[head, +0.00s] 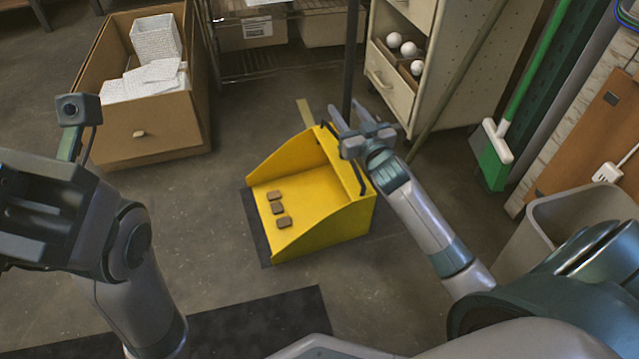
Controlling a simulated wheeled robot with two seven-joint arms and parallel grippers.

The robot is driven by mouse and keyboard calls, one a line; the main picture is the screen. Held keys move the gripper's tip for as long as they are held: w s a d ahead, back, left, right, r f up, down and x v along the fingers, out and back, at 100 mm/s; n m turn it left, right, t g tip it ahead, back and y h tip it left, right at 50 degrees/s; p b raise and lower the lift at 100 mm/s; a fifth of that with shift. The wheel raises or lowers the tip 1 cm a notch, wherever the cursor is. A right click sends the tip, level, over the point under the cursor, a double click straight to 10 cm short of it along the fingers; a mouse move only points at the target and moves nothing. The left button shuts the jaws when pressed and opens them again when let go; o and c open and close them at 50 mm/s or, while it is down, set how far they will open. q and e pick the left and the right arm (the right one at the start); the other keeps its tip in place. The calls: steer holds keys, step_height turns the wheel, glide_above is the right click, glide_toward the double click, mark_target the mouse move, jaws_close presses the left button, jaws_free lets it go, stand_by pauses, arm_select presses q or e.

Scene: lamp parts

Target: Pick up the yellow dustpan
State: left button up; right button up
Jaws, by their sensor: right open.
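The yellow dustpan (320,222) stands on the floor in the middle of the head view, its open front to the left. Several small brown blocks (277,208) lie inside it. A dark handle piece shows along its back edge on the right. My right gripper (338,122) is open at the back upper edge of the dustpan, by the handle; I cannot tell whether it touches. My left arm is at the left of the view, and its fingers cannot be made out clearly.
A cream cabinet (395,75) and a wire shelf stand behind the dustpan. A green broom (495,160) and a grey bin (560,225) are at the right. A dark mat (250,325) lies in front.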

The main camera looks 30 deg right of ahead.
steer(key=shift+c, duration=0.6)
jaws_close()
steer(key=shift+r, duration=0.25)
steer(key=shift+r+p, duration=0.2)
steer(key=shift+p, duration=0.15)
